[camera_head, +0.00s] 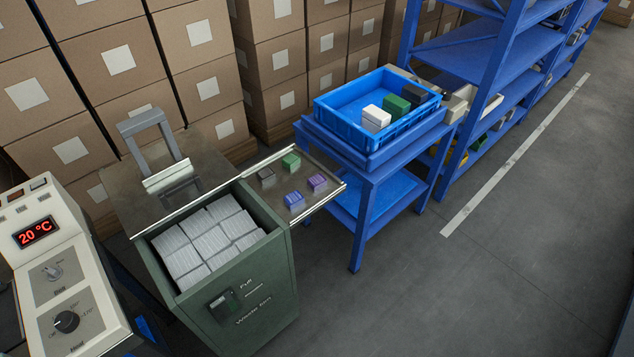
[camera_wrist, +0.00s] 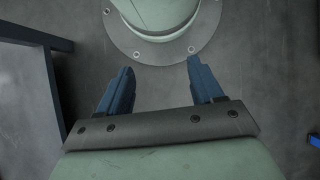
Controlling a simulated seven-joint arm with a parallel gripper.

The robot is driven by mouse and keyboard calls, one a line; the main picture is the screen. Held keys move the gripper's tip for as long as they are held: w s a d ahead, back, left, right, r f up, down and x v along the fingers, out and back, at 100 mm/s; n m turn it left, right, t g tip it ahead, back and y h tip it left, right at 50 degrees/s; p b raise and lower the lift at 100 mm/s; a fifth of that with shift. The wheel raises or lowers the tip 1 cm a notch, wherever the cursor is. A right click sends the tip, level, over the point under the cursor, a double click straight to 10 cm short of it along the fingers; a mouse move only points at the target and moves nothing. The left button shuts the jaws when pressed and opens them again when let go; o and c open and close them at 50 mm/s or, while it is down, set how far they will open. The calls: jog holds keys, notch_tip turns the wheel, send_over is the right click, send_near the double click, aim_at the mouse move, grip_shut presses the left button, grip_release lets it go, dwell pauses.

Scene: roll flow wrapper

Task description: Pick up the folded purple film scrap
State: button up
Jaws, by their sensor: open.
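The folded purple film scrap (camera_head: 317,183) lies at the right of a small metal tray (camera_head: 329,199) in the head view. A blue-violet piece (camera_head: 294,200) lies close by at its lower left. A green piece (camera_head: 291,161) and a dark brown piece (camera_head: 266,176) lie farther back on the same tray. My gripper (camera_wrist: 159,64) shows only in the wrist view. Its two blue fingers are wide apart with nothing between them. It is away from the scrap, which is not in the wrist view.
A green waste bin (camera_head: 250,290) full of white packs stands in front of the tray. A blue crate (camera_head: 340,110) with white, green and black blocks sits on a blue stand to the right. A control panel (camera_head: 65,290) is at left. Floor at right is clear.

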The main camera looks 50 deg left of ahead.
jog(key=w+a+r+n+t+h, duration=0.1)
jog(key=w+a+r+n+t, duration=0.3)
jog(key=w+a, duration=0.75)
jog(key=w+a+r+n+g+h, duration=0.1)
jog(key=w+a+r+n, duration=0.2)
jog(key=w+a+r, duration=0.6)
jog(key=w+a+r+n+t, duration=0.1)
jog(key=w+a+r, duration=0.15)
jog(key=a, duration=0.45)
jog(key=w+a+r+n, duration=0.1)
jog(key=w+a+r, duration=0.1)
jog(key=a+r, duration=0.35)
jog(key=w+a+r+n+t, duration=0.1)
jog(key=w+a+r+n, duration=0.1)
jog(key=a, duration=0.7)
notch_tip(320, 180, up, 26)
jog(key=n+t+y, duration=0.2)
jog(key=n, duration=0.3)
send_over(318, 181)
notch_tip(318, 181, down, 13)
jog(key=shift+c, duration=0.3)
